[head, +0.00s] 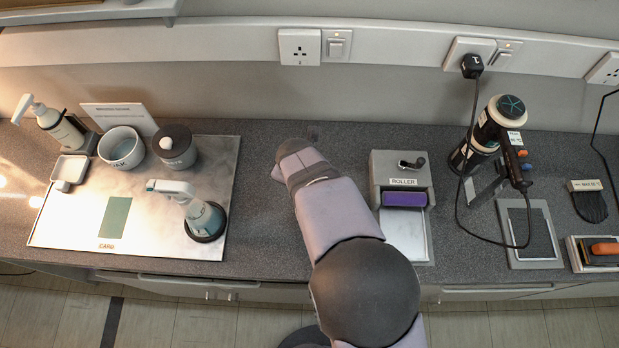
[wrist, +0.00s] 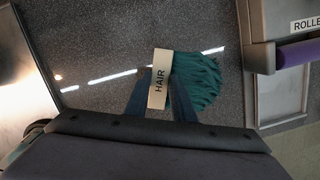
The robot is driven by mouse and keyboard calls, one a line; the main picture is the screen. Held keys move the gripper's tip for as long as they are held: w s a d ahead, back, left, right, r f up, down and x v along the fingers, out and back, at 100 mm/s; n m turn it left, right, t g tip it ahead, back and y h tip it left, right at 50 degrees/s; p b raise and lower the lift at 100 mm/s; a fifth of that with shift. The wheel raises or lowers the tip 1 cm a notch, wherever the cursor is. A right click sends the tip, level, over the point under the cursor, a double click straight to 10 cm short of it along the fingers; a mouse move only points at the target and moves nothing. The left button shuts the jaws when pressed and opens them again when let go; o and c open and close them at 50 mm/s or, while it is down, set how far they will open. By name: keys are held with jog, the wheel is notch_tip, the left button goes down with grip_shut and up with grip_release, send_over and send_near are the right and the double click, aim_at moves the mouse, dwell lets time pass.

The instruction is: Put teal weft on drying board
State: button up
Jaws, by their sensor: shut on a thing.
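In the wrist view my gripper (wrist: 160,103) is shut on the teal weft (wrist: 198,82), a fan of teal strands on a cream tab marked HAIR. The fingers grip the tab, and the strands spread to the right over the dark grey counter. In the head view my arm hides the fingers and the weft. A flat grey board with a dark panel (head: 530,233) lies at the right. A pale marbled board (head: 145,215) with a teal patch marked CARD lies at the left. I cannot tell which one is the drying board.
A roller unit (head: 403,172) with a purple roller stands right of my arm. A hair dryer (head: 500,140) on a stand trails its cable over the right board.

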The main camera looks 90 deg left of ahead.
jog(key=shift+f, duration=0.35)
jog(key=o, duration=1)
jog(key=shift+f, duration=0.1)
jog(key=r+p, duration=0.2)
jog(key=d+r+p, duration=0.1)
jog(key=r+p, duration=0.1)
jog(key=r, duration=0.1)
jog(key=r+p, duration=0.2)
jog(key=shift+s+d+r, duration=0.2)
jog(key=shift+s+r, duration=0.1)
jog(key=shift+r, duration=0.1)
jog(key=shift+w, duration=0.1)
